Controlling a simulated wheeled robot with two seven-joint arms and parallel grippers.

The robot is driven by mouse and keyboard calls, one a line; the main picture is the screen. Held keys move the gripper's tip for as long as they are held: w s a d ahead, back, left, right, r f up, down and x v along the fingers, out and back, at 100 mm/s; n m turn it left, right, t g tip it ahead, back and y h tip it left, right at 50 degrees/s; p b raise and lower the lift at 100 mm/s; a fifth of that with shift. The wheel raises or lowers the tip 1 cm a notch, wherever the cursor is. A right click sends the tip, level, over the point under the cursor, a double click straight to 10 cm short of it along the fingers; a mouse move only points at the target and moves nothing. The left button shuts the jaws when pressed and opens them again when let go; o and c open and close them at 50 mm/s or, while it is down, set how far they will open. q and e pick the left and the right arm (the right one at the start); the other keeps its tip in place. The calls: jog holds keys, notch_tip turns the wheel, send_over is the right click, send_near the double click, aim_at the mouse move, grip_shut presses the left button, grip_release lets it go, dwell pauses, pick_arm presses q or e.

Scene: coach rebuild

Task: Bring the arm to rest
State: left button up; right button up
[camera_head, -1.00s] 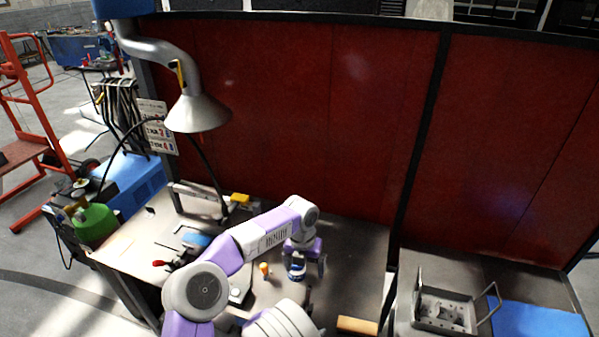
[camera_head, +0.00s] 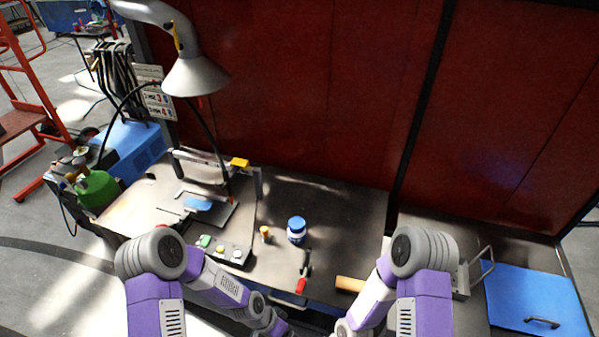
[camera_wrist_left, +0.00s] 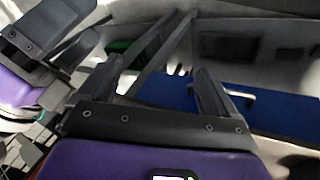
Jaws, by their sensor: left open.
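My left arm (camera_head: 215,283) is folded down in front of the bench in the head view, and its gripper is hard to make out at the bottom edge. In the left wrist view my left gripper (camera_wrist_left: 153,75) has its two dark fingers apart with nothing held between them. My right arm (camera_head: 385,285) is also folded, its forearm pointing down and inward; its gripper is cut off in the head view. A dark and purple part at the upper left of the wrist view looks like my right gripper (camera_wrist_left: 45,35), but its jaws are unclear.
On the workbench (camera_head: 345,215) stand a blue-and-white jar (camera_head: 296,230), a small orange bottle (camera_head: 265,234), a button box (camera_head: 228,250) and a red-handled clamp (camera_head: 302,279). A lamp-like hood (camera_head: 195,76) hangs above. A blue toolbox lid (camera_head: 540,298) lies right.

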pick_arm(q)
jog(key=s+a+f+n+y, duration=0.1)
jog(key=s+a+n, duration=0.5)
jog(key=s+n, duration=0.3)
notch_tip(320, 180, down, 15)
jog(key=w+n+t+b, duration=0.1)
jog(key=b, duration=1.3)
jog(key=shift+r, duration=0.2)
pick_arm(e)
jog(key=d+f+m+t, duration=0.2)
jog(key=f+m, duration=0.4)
jog(key=f, duration=0.7)
jog(key=shift+d+m, duration=0.4)
jog(key=shift+d, duration=0.25)
pick_arm(q)
jog(key=shift+w+d, duration=0.1)
